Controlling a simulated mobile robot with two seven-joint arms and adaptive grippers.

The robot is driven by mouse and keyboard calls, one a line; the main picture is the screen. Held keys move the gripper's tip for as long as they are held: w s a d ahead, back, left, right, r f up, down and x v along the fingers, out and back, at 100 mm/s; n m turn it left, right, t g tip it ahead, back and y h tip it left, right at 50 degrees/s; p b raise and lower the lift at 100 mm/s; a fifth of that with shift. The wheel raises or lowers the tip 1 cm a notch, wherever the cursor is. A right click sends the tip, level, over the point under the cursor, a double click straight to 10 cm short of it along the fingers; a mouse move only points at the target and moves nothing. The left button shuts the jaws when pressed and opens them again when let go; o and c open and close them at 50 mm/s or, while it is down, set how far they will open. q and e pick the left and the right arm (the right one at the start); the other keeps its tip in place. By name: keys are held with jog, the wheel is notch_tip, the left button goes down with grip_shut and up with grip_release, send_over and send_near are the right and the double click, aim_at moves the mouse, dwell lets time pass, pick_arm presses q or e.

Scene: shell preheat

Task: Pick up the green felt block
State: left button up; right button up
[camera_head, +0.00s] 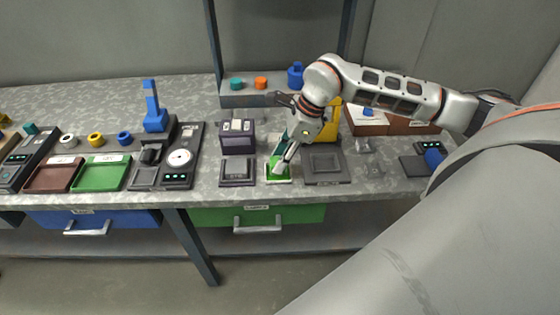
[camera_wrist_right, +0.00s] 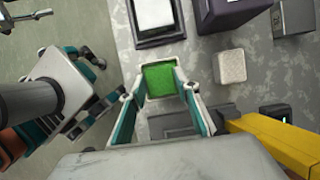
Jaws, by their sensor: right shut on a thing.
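The green felt block (camera_wrist_right: 159,80) shows in the right wrist view as a bright green square between the tips of my right gripper (camera_wrist_right: 161,68). It also shows in the head view (camera_head: 273,173), partly hidden behind the fingers, within a pale-rimmed square at the bench's front edge. My right gripper (camera_head: 281,168) points down and is shut on the block. I cannot tell whether the block is clear of the surface below. My left gripper (camera_wrist_right: 104,80) shows at the left of the right wrist view, its fingers apart with nothing between them.
A dark box (camera_head: 237,134) and a dark pad (camera_head: 237,171) stand left of the block. A dark square tray (camera_head: 323,166) lies close on the right, with a yellow object (camera_head: 327,124) behind. A raised shelf (camera_head: 247,99) stands at the back.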

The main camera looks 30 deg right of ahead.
pick_arm(q)
jog(key=shift+w+r+p, duration=0.15)
jog(key=shift+r+p, duration=0.3)
jog(key=shift+r, duration=0.2)
pick_arm(e)
notch_tip(320, 180, up, 19)
jog(key=shift+f, duration=0.2)
jog(key=shift+a, duration=0.1)
jog(key=shift+c, duration=0.4)
